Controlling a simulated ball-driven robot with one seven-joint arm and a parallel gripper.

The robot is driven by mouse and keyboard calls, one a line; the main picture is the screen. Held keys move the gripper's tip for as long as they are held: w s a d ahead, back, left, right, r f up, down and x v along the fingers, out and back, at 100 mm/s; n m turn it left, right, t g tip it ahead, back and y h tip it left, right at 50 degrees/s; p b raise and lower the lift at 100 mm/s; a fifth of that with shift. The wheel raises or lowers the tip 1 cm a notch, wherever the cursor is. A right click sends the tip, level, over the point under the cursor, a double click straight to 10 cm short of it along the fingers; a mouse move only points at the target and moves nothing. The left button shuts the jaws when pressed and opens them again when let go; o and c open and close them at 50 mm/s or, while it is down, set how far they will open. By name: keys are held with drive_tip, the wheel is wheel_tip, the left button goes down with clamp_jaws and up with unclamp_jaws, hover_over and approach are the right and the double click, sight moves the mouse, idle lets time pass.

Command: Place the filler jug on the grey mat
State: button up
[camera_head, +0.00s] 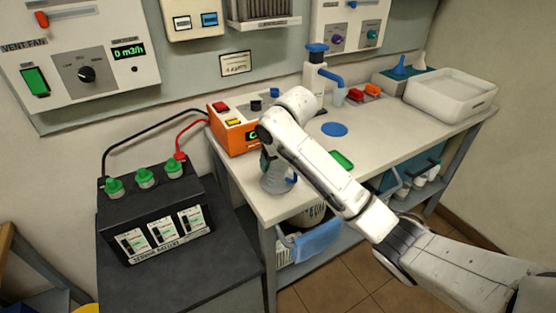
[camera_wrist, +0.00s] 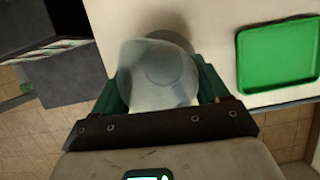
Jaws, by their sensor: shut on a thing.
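The filler jug (camera_head: 276,182) is a translucent, pale grey-blue vessel at the front left corner of the white bench. My gripper (camera_head: 268,160) is shut on it from above, and my arm hides part of it. In the wrist view the jug (camera_wrist: 158,72) sits between my green fingers, with its round body facing the camera. I cannot tell whether its base touches the bench. I cannot make out a separate grey mat; a dark grey surface (camera_head: 228,245) lies beside the black battery.
The black battery (camera_head: 155,225) with green caps stands left of the bench. An orange charger (camera_head: 235,132) is behind the jug. A green tray (camera_wrist: 278,55) lies right of it. A blue disc (camera_head: 334,129) and white basin (camera_head: 450,96) are farther right.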

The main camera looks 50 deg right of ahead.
drive_tip(key=o, duration=1.2)
drive_tip(key=shift+f, duration=0.1)
drive_tip(key=p+v, duration=0.2)
drive_tip(key=v, duration=1)
